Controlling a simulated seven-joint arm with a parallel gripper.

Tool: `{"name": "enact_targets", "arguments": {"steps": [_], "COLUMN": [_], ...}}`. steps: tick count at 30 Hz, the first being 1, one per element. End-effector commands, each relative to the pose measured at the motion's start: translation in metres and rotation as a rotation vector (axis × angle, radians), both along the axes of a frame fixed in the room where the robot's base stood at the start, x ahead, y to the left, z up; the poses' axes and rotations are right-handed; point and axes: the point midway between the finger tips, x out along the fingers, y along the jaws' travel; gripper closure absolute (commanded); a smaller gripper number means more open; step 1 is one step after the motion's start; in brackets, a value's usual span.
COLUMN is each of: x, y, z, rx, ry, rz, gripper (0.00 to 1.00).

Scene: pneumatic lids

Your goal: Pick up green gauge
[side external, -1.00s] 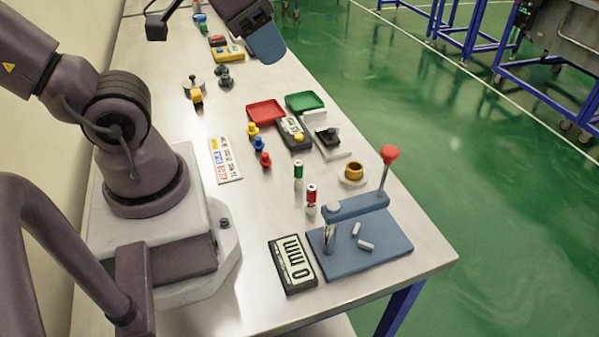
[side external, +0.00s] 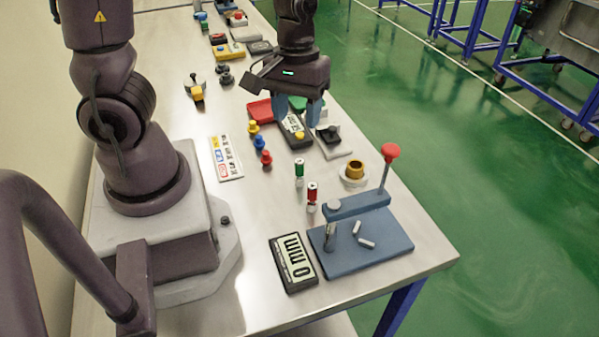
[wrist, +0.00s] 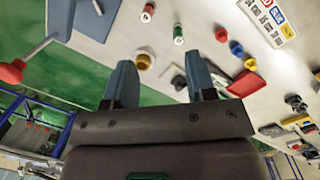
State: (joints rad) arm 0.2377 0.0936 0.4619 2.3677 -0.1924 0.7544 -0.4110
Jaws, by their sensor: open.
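The green gauge (side external: 299,172) is a small upright cylinder with a green band and pale ends, standing on the bench in the side view. It also shows in the wrist view (wrist: 178,34), near the top and beyond my fingertips. A similar red gauge (side external: 312,196) stands close to it, and shows in the wrist view (wrist: 147,13). My gripper (side external: 298,112) is open and empty, fingers pointing down. It is above the bench, farther back than the green gauge and apart from it. In the wrist view its blue fingers (wrist: 159,78) are spread.
A blue press fixture with a red-knobbed lever (side external: 367,247) and a display box (side external: 293,263) stand in front. A gold ring part (side external: 354,171) is right of the gauges. Yellow, blue and red pegs (side external: 259,143) stand left. Red and green trays (side external: 260,111) are behind.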

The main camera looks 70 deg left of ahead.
Motion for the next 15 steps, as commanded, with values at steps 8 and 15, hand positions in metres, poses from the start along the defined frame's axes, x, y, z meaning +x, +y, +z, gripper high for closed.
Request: {"name": "enact_targets", "arguments": {"steps": [8,15], "x": [0.019,0.026], "y": [0.048,0.050], "z": [-0.039,-0.043], "rx": [0.114,0.110], "ry": [0.037,0.008], "rz": [0.633,0.796], "gripper": [0.49,0.49]}}
